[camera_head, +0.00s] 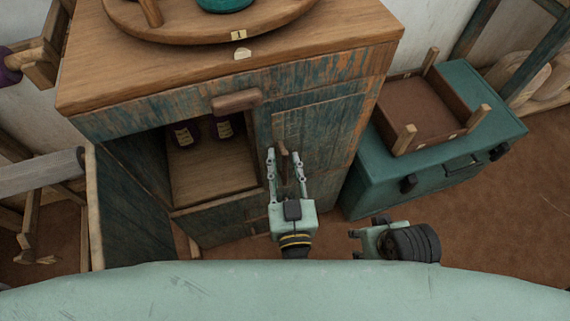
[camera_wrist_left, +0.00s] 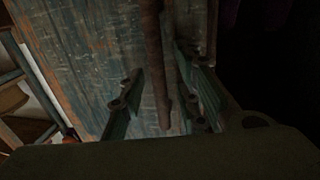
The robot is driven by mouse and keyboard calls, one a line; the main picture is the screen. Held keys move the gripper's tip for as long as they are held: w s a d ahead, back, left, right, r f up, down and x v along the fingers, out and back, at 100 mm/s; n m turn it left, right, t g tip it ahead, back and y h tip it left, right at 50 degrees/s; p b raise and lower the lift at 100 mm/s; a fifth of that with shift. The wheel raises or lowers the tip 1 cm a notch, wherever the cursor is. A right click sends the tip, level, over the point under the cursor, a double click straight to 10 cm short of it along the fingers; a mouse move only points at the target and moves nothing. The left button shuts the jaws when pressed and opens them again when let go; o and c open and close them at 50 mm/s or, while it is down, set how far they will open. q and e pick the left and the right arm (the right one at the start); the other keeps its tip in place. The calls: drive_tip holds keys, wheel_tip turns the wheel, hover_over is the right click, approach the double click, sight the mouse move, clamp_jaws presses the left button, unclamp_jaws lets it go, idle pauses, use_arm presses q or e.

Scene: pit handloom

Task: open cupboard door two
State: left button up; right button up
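The cupboard (camera_head: 235,95) has worn blue-green paint and a wooden top. Its right door (camera_head: 325,125) is closed and carries a slim upright brown handle (camera_head: 283,150). Its left door (camera_head: 130,215) stands swung open, showing the inside. My left gripper (camera_head: 286,160) is open in front of the closed door, one finger on each side of the handle. In the left wrist view the handle (camera_wrist_left: 156,60) runs between the spread fingers (camera_wrist_left: 160,98), with a gap at the left finger; contact on the right is too dark to tell. My right gripper (camera_head: 362,235) is low at the right, its fingers mostly hidden.
Dark bobbins (camera_head: 205,130) stand on the shelf inside the open side. A drawer with a wooden pull (camera_head: 236,101) is above the doors. A round wooden tray (camera_head: 205,30) is on top. A teal chest (camera_head: 440,165) with a brown wooden tray (camera_head: 420,110) stands close at right.

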use_arm(q)
drive_tip(key=shift+c, duration=0.3)
clamp_jaws()
